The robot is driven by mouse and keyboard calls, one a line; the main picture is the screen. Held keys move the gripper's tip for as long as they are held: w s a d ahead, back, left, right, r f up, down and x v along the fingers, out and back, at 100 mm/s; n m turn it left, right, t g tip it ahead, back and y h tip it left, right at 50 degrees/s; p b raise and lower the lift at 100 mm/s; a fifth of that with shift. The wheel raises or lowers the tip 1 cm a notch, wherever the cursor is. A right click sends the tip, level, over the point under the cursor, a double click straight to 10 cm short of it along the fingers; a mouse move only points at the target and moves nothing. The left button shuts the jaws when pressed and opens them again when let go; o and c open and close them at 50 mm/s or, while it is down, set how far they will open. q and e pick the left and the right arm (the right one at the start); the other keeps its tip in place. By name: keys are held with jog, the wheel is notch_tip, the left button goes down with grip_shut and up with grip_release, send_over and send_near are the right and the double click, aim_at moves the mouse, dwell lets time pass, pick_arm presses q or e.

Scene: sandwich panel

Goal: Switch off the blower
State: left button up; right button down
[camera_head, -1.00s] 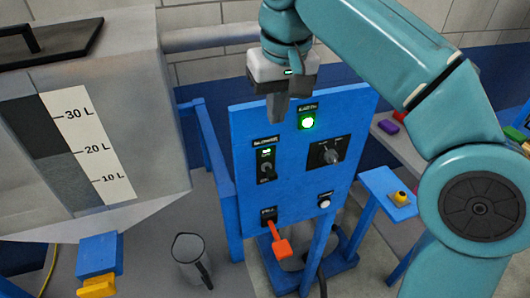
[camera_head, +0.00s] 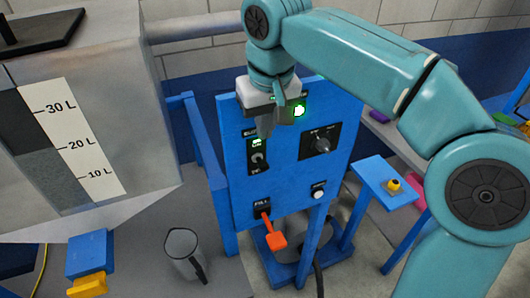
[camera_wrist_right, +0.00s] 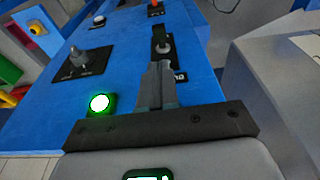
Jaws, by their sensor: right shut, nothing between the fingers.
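The blue control panel (camera_head: 235,190) stands upright ahead of me. A black switch plate (camera_head: 258,168) on its left side carries a toggle (camera_head: 258,159) and a small lit green lamp; its label, partly covered now, looks like the blower's. The toggle also shows in the right wrist view (camera_wrist_right: 163,46), just beyond the fingertips. Which way it is thrown I cannot tell. My right gripper (camera_head: 266,130) is shut and empty, its fingertips close above the toggle; whether they touch it I cannot tell. The closed fingers also show in the wrist view (camera_wrist_right: 157,70). My left gripper is out of view.
A lit green lamp (camera_head: 299,111), a rotary knob (camera_head: 321,145), a white button (camera_head: 319,194) and an orange lever (camera_head: 274,239) are also on the panel. A grey tank (camera_head: 140,110) stands left; a jug (camera_head: 184,250) is below. A small blue stand (camera_head: 370,175) is at right.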

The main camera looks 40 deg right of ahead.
aim_at(265, 163)
notch_tip(265, 163, down, 6)
jog(key=shift+s+d+r, duration=0.15)
jog(key=shift+r, duration=0.1)
jog(key=shift+s+f, duration=0.1)
jog(key=shift+f, duration=0.15)
jog(key=shift+w+f, duration=0.25)
jog(key=shift+s, duration=0.1)
jog(key=shift+s, duration=0.1)
